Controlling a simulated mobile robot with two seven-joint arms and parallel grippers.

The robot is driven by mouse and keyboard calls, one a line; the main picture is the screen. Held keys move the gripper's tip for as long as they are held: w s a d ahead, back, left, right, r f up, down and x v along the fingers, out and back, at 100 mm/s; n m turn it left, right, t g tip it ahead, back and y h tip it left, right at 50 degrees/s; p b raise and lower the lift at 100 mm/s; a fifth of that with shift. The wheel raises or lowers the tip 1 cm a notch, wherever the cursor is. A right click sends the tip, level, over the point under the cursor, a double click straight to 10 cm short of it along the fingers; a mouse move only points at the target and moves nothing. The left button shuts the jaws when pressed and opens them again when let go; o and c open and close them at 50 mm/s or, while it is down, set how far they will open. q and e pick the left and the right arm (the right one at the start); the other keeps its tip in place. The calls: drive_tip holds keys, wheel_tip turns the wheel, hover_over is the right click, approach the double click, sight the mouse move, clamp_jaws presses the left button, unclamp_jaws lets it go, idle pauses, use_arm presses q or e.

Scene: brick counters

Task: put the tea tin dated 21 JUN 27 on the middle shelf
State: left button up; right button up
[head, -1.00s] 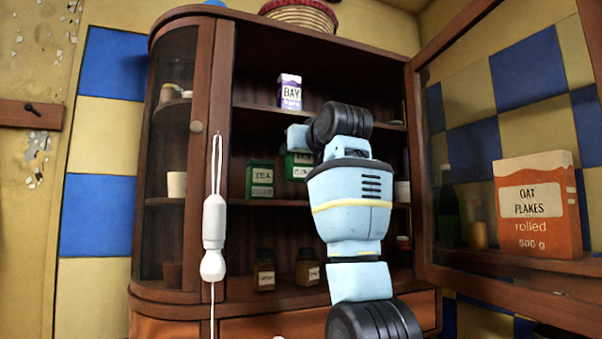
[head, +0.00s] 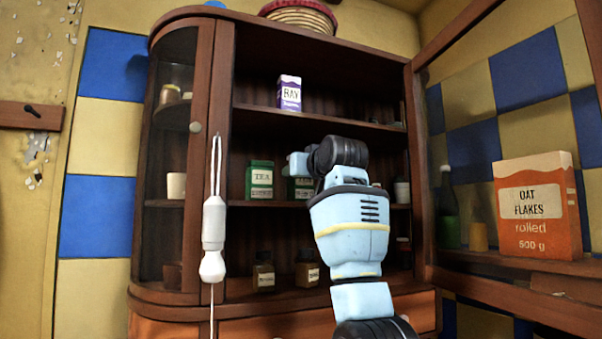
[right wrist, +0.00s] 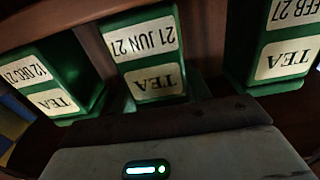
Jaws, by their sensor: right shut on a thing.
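The green tea tin labelled 21 JUN 27 (right wrist: 150,70) fills the middle of the right wrist view, upside down there. My right gripper (right wrist: 160,112) is shut on it; its fingers are mostly hidden. In the head view my right gripper (head: 298,165) is inside the cabinet, with the held tin (head: 299,188) partly behind it, close to the middle shelf (head: 240,203). I cannot tell whether the tin touches the shelf. Other tea tins flank it, dated 12 DEC 27 (right wrist: 50,85) and FEB 27 (right wrist: 280,45). One tea tin (head: 259,180) stands left of it. My left gripper is not in view.
A BAY box (head: 289,94) stands on the shelf above, and small jars (head: 263,277) below. The open door (head: 490,288) at right holds oat flakes (head: 537,207).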

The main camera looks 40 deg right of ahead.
drive_tip(key=shift+s, duration=0.1)
drive_tip(key=o, duration=1)
drive_tip(key=shift+f, duration=0.1)
drive_tip(key=shift+o, duration=0.2)
drive_tip(key=shift+r, duration=0.2)
drive_tip(key=v, duration=1.2)
